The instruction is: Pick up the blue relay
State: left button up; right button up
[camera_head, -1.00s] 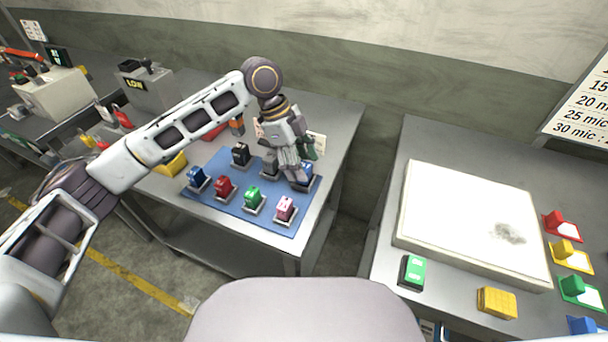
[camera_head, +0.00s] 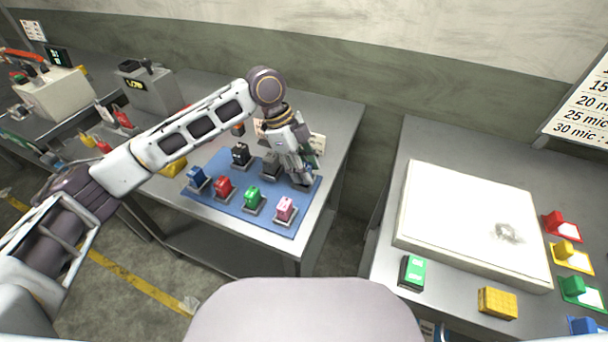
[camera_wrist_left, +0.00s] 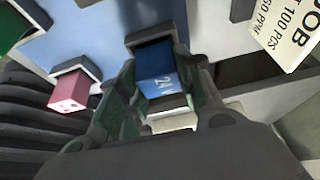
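A blue relay marked 24V (camera_wrist_left: 158,80) stands between the fingers of my left gripper in the left wrist view. My left gripper (camera_head: 302,180) points down at the back right corner of the blue mat (camera_head: 228,207) and hides this relay in the head view. Its fingers (camera_wrist_left: 160,90) are apart, one on each side of the relay; I cannot see firm contact. Another blue relay (camera_head: 197,178) sits at the mat's left corner. My right gripper is not in view.
Red (camera_head: 224,188), green (camera_head: 253,198), pink (camera_head: 286,209), black (camera_head: 240,154) and grey (camera_head: 271,164) relays stand close by on the mat. A sign card (camera_wrist_left: 285,30) stands beside the gripper. A white board (camera_head: 470,220) lies on the right table.

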pick_arm(q)
jog(key=shift+c, duration=1.4)
jog(key=shift+r, duration=0.1)
jog(key=shift+r+p, duration=0.3)
jog(key=shift+r, duration=4.6)
